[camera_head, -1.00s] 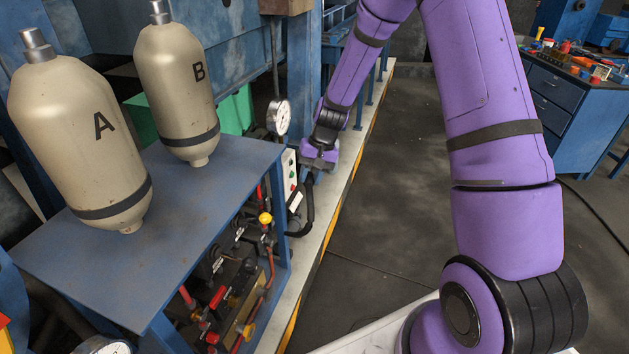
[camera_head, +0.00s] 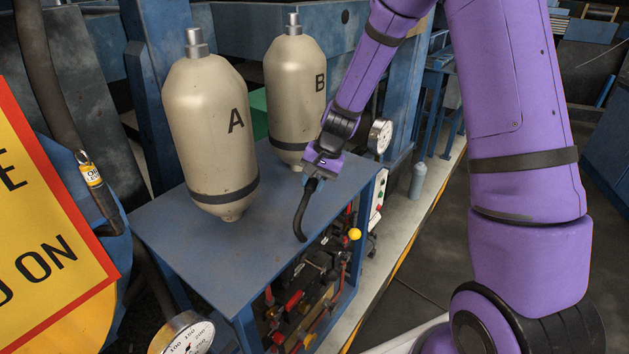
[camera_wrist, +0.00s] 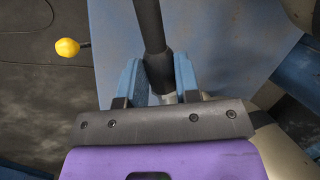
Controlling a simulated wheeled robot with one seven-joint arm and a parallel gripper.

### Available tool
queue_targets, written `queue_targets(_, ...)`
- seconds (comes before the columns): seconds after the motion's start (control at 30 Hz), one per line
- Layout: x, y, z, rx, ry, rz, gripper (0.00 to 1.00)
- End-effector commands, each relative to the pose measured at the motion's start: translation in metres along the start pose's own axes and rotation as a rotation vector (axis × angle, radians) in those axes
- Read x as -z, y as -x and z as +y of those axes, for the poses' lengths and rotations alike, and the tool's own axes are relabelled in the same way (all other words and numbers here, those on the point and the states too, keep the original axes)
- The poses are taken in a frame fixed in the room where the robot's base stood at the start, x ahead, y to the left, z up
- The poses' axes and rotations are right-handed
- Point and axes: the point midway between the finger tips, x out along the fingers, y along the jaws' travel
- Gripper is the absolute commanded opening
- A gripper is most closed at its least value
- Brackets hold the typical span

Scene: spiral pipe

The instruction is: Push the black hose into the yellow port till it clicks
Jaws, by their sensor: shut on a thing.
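My gripper (camera_head: 313,178) is shut on the black hose (camera_head: 301,215) above the right part of the blue bench top. In the head view the hose hangs down from the jaws in a slight curve. In the wrist view the hose (camera_wrist: 150,25) passes between the blue fingers of my gripper (camera_wrist: 158,70), with a pale metal end partly visible near the palm. A yellow ball-shaped knob (camera_head: 355,234) stands at the bench's right side and also shows in the wrist view (camera_wrist: 67,47). I cannot make out a yellow port for certain.
Tanks A (camera_head: 205,140) and B (camera_head: 290,95) stand above the blue bench top (camera_head: 190,245), left of and behind my gripper. A pressure gauge (camera_head: 380,136) is just right of my wrist. Red and yellow valves (camera_head: 295,300) fill the bench front. A yellow sign (camera_head: 50,230) is at left.

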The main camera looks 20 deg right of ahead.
Motion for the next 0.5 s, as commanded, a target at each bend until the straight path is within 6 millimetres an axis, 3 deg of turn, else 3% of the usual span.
queue_targets(0.5, 0.004, -0.038, 0.014, -0.001, 0.001, -0.002, 0.0)
